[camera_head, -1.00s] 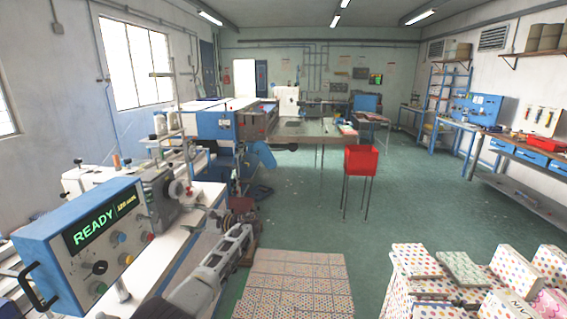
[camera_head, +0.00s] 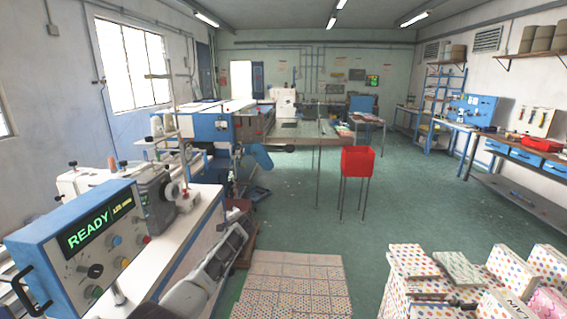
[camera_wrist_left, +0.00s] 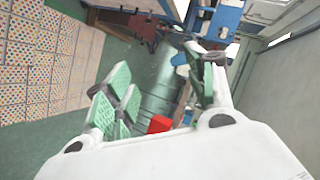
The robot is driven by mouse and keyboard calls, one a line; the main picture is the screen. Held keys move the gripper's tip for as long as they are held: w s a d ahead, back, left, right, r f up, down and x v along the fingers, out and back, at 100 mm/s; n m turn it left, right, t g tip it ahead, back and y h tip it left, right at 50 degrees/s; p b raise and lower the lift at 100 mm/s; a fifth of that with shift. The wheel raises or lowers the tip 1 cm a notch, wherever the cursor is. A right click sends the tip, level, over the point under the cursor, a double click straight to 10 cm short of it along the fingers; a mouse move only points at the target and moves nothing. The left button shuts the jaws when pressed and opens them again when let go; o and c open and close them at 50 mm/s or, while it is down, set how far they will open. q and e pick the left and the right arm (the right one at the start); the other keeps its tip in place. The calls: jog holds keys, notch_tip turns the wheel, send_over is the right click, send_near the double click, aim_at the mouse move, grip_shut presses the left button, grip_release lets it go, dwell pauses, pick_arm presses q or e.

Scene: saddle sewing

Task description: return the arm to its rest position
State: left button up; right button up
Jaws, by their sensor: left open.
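My left arm (camera_head: 210,275) comes up from the bottom of the head view, close beside the white machine table (camera_head: 190,240). Its gripper (camera_head: 238,238) is at the arm's upper end, over the gap between that table and the patterned boxes. In the left wrist view the gripper (camera_wrist_left: 160,92) has its two green-padded fingers spread apart, with nothing between them. My right gripper is not in view.
A sewing machine control box (camera_head: 85,240) reading READY stands at the left. A block of patterned boxes (camera_head: 292,285) lies right of my arm, with more dotted boxes (camera_head: 425,260) beyond.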

pick_arm(q)
jog(key=s+d+f+n+h, duration=0.2)
jog(key=s+f+h, duration=0.15)
jog(key=f, duration=0.65)
jog(key=s+d+f+n+h, duration=0.15)
jog(key=s+f, duration=0.25)
jog(key=f, duration=0.6)
jog(key=s+a+f+n+g, duration=0.1)
jog(key=s+a+f+g, duration=0.1)
jog(key=s+f, duration=1.05)
jog(key=s+a+f+n+g, duration=0.2)
jog(key=s+a+f, duration=0.1)
jog(key=s+f, duration=0.9)
jog(key=s+a+f+g, duration=0.2)
jog(key=s+f, duration=0.6)
jog(key=s, duration=0.5)
jog(key=s+a+f+g, duration=0.1)
jog(key=s+f+g, duration=0.1)
jog(key=s+f, duration=0.8)
jog(key=s+f+g, duration=0.1)
jog(key=s, duration=1.4)
jog(key=s+a+f+g, duration=0.1)
jog(key=s+f+g, duration=0.1)
jog(key=s, duration=1.2)
jog(key=shift+s+a+y+b, duration=0.25)
jog(key=shift+s+y+b, duration=0.15)
jog(key=shift+b, duration=0.05)
jog(key=shift+s+n, duration=0.15)
jog(key=shift+n, duration=0.1)
